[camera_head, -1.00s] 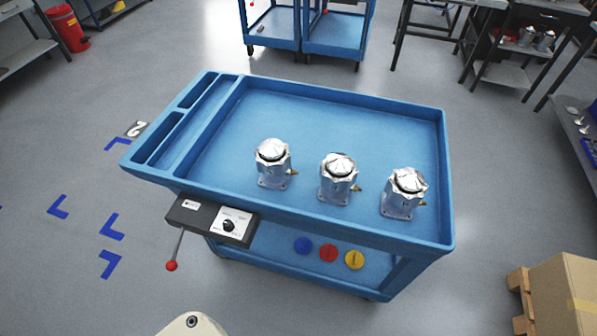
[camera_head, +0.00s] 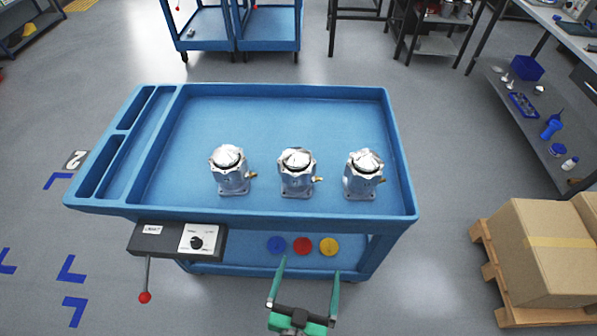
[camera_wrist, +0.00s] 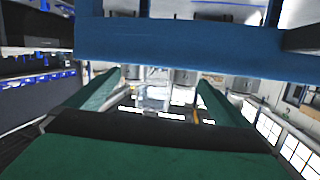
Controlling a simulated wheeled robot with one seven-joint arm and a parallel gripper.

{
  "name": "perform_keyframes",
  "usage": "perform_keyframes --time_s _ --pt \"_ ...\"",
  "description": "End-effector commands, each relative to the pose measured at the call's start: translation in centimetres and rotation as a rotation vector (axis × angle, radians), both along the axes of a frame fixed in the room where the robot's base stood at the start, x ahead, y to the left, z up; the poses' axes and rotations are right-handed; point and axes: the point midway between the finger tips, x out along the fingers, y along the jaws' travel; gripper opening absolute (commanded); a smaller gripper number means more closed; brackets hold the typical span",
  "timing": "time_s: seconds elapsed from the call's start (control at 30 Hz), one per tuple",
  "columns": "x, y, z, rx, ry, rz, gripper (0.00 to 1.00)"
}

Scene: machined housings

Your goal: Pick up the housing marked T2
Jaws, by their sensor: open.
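Three silver machined housings stand upright in a row on the blue cart's top tray (camera_head: 270,115): a left one (camera_head: 232,172), a middle one (camera_head: 297,174) and a right one (camera_head: 363,176). Their markings are too small to read, so I cannot tell which is T2. My gripper (camera_head: 308,272) is open and empty, with green fingers, in front of the cart and nearer than the housings. In the wrist view my open gripper (camera_wrist: 150,98) shows its two fingers apart, with the blue cart edge (camera_wrist: 180,48) across the top.
A control box (camera_head: 180,240) with a red-knobbed lever hangs on the cart's front left. Blue, red and yellow discs (camera_head: 303,246) sit on the lower shelf. Cardboard boxes on a pallet (camera_head: 545,250) stand at right. The tray behind the housings is clear.

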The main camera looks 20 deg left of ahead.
Motion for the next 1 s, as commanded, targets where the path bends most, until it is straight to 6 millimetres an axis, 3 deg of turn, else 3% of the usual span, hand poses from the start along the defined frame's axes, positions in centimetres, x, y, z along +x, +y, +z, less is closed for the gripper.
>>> perform_keyframes --time_s 0.03,0.23,0.5,0.7,1.0 --pt "2.0 1.1 0.5 0.004 -0.015 0.022 1.0" --pt "8.4 5.1 2.1 -0.003 -0.03 0.12 1.0" --pt "15.5 7.7 3.0 -0.039 0.04 0.237 1.0" --pt "19.4 8.3 3.7 -0.079 0.116 0.323 1.0" --pt "22.0 8.1 4.1 -0.113 0.176 0.38 1.0"
